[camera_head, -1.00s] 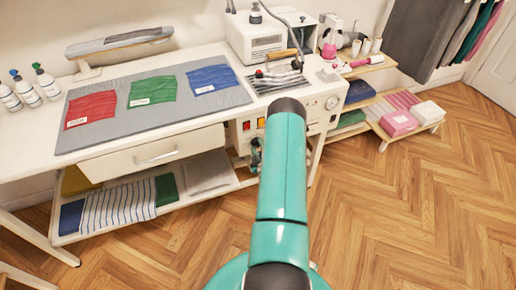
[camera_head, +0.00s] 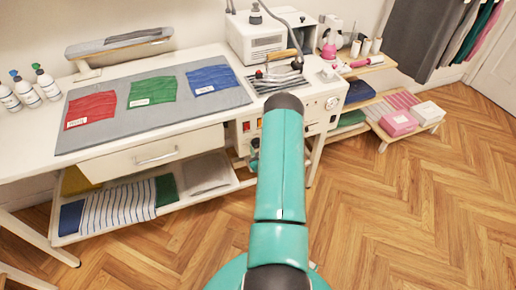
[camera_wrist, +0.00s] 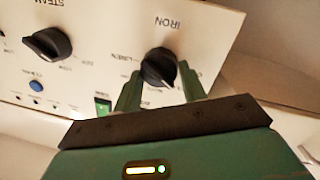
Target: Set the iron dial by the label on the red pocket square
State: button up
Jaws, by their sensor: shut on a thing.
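The red pocket square (camera_head: 91,108) lies at the left on the grey mat (camera_head: 150,126). Its white label (camera_head: 76,123) is too small to read. In the wrist view, the black iron dial (camera_wrist: 160,67) sits on the white panel below the word IRON. LINEN shows to its left; I cannot tell its exact setting. My gripper (camera_wrist: 160,85) is shut on the dial, with one green finger on each side of it. In the head view, my arm hides the gripper and the dial.
A second black knob (camera_wrist: 48,45), marked STEAM, is left of the dial, with a blue button (camera_wrist: 36,86) below it. Green (camera_head: 153,91) and blue (camera_head: 212,79) squares share the mat.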

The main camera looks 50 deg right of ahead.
jog(key=m, duration=0.3)
jog(key=m+y, duration=0.1)
jog(key=m, duration=0.2)
jog(key=m+y, duration=0.1)
jog(key=m, duration=0.3)
jog(key=shift+s+d, duration=0.2)
jog(key=shift+d, duration=0.05)
dwell(0.3)
jog(key=o, duration=1)
jog(key=shift+r, duration=0.1)
jog(key=shift+c, duration=0.2)
jog(key=v, duration=1.3)
jog(key=shift+s+a, duration=0.2)
jog(key=shift+s, duration=0.15)
